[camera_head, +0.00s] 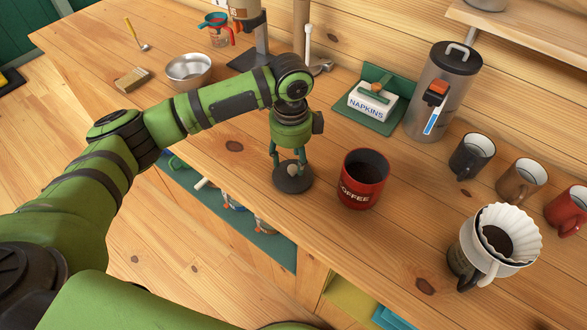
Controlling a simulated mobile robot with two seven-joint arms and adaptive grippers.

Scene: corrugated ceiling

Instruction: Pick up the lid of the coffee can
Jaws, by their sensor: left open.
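The red coffee can (361,194) stands on the wooden counter without its lid, and dark coffee shows inside. The dark round lid (293,184) lies flat on the counter just left of the can, with a small pale knob on top. My left gripper (289,162) points down directly over the lid. Its fingers are open, one on each side of the knob. Whether the fingertips touch the knob or the lid is not clear. My right gripper is not in view.
Right of the can are a pour-over dripper with a paper filter (505,225) and several mugs (472,156). Behind are a napkin holder (368,105) and a metal dispenser (440,90). A metal bowl (188,70) stands at the left. The counter's front edge is close to the lid.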

